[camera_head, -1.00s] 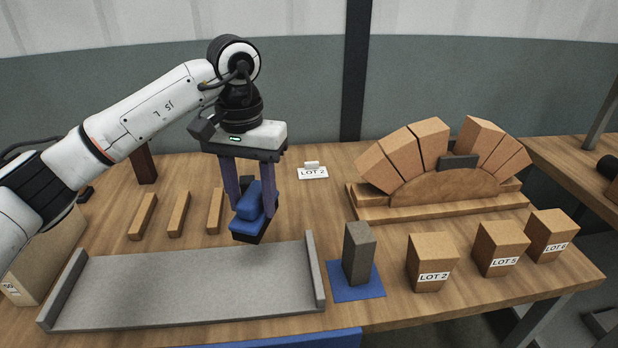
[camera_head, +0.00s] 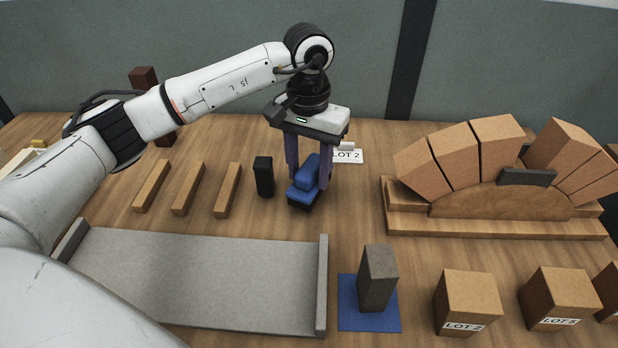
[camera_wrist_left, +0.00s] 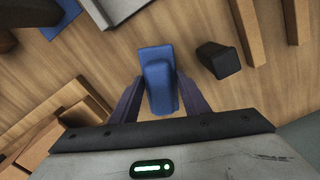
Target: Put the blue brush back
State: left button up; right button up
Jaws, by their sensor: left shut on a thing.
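The blue brush (camera_head: 304,182) is a blue block with a raised blue grip and a dark underside. My left gripper (camera_head: 309,180) is shut on its grip. The brush is at or just above the wooden table; I cannot tell if it touches. In the left wrist view the brush (camera_wrist_left: 158,80) lies between the fingers of the left gripper (camera_wrist_left: 160,98). A small black block (camera_head: 264,176) stands upright just left of the brush, apart from it; it also shows in the wrist view (camera_wrist_left: 219,60). My right gripper is not in view.
Several thin wooden strips (camera_head: 187,188) lie left of the black block. A grey tray (camera_head: 200,280) is in front. A grey brick (camera_head: 377,278) stands on a blue mat (camera_head: 350,317). A brick arch on a wooden form (camera_head: 500,203) stands right.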

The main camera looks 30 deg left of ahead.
aim_at(309, 167)
pick_arm(q)
jog(key=shift+w+f, duration=0.1)
jog(key=shift+f, duration=1.2)
jog(key=shift+f, duration=0.2)
jog(key=o, duration=1.3)
jog(key=shift+r, duration=0.1)
notch_tip(309, 167, up, 12)
jog(key=shift+r, duration=0.1)
